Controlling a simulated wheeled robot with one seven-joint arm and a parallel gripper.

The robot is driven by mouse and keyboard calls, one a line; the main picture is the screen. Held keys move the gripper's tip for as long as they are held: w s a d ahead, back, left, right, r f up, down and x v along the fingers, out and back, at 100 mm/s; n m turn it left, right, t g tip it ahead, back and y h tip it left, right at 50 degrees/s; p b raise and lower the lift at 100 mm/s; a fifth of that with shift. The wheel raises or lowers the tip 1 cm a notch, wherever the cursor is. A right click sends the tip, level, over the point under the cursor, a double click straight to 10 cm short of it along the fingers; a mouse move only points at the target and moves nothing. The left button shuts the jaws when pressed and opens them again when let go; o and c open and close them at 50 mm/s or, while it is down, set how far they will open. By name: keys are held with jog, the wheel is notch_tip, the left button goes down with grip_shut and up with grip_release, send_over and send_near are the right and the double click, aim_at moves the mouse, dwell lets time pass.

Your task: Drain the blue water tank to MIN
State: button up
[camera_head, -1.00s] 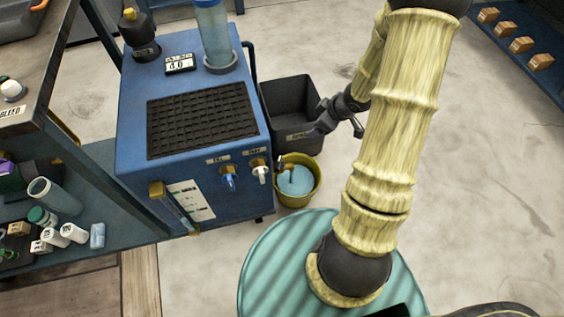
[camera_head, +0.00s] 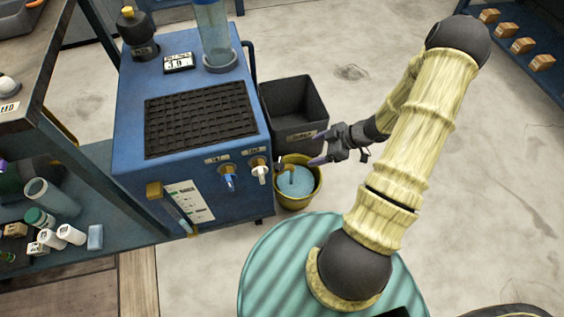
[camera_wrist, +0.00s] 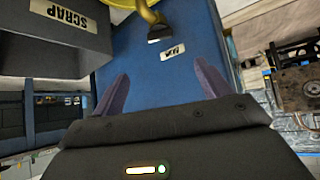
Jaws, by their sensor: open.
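The blue water tank (camera_head: 130,140) stands left of centre with a black grate on top. Its front has a blue-handled tap (camera_head: 228,176) and a white-handled tap (camera_head: 261,172). A sight tube (camera_head: 174,210) with brass ends is at the lower left corner; its level is too small to read. A yellow bucket (camera_head: 314,190) holding blue water stands at the tank's right. My gripper (camera_head: 318,148) is open and empty, right of the taps, above the bucket's far edge. In the wrist view, a brass pipe end (camera_wrist: 155,22) shows beyond my spread fingers.
A black scrap bin (camera_head: 305,105) stands behind the bucket, close to my gripper. A small display (camera_head: 179,63) and a clear cylinder (camera_head: 212,35) are on the tank top. A shelf with bottles is at left.

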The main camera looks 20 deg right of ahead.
aim_at(279, 163)
jog(key=b+x, duration=0.9)
jog(key=x, duration=0.6)
jog(key=shift+w+a+f+b, duration=0.1)
jog(key=shift+w+f+b, duration=0.05)
jog(key=shift+f+b, duration=0.15)
jog(key=shift+w+a+f, duration=0.1)
jog(key=shift+a, duration=0.2)
jog(key=c, duration=1)
